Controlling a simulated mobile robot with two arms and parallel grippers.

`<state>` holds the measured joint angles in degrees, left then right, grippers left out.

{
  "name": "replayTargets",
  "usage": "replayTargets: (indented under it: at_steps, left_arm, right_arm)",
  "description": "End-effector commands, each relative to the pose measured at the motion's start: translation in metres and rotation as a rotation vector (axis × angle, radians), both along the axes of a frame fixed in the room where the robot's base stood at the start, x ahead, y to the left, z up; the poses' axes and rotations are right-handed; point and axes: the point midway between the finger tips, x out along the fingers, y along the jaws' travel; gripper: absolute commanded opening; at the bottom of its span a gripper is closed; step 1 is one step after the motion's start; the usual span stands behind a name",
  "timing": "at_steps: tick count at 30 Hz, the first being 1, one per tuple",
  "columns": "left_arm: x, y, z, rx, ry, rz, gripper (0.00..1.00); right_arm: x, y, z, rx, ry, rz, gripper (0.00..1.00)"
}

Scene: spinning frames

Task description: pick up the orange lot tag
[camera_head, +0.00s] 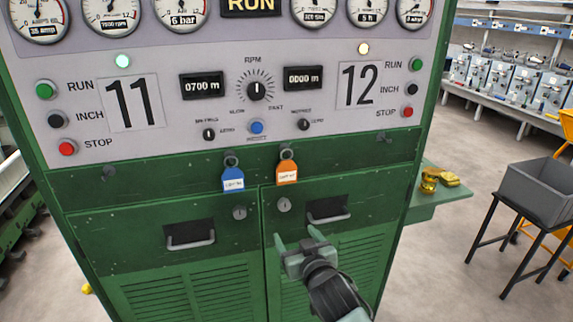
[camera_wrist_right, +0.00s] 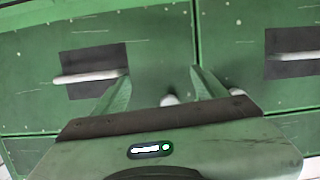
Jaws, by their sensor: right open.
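The orange lot tag (camera_head: 287,172) hangs from a hook on the green cabinet front, just below the grey control panel and above the right door. A blue tag (camera_head: 233,179) hangs on a hook to its left. My right gripper (camera_head: 297,236) is open and empty in front of the right door, below the orange tag and apart from it. In the right wrist view the open fingers (camera_wrist_right: 160,84) point at green door panels, and no tag shows there. My left gripper is not in view.
The cabinet doors have recessed handles (camera_head: 190,241) and round locks (camera_head: 284,205). A side shelf (camera_head: 446,197) with brass-coloured items and a grey bin (camera_head: 540,190) on a stand are at right.

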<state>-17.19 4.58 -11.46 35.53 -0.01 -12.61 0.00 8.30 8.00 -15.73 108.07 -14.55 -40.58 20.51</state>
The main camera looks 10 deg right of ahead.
Motion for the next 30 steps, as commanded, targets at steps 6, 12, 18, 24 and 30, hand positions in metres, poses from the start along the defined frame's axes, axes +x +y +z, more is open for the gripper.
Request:
replayTargets:
  at_steps: [6, 12, 18, 24, 30]
  left_arm:
    - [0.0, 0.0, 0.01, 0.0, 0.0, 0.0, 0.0]
    - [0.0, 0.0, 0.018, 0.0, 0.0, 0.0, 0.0]
    - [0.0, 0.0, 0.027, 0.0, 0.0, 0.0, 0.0]
    - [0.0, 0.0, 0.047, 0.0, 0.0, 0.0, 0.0]
    - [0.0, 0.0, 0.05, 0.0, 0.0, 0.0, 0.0]
  right_arm:
    - [-0.014, 0.003, 0.134, 0.056, -0.203, -0.012, 0.73]
    - [-0.003, 0.003, 0.156, 0.066, -0.236, -0.015, 0.73]
    - [0.015, 0.004, 0.158, 0.065, -0.235, -0.015, 0.73]
    - [0.045, 0.006, 0.162, 0.065, -0.233, -0.015, 0.73]
    - [0.06, 0.006, 0.158, 0.067, -0.234, -0.013, 0.73]
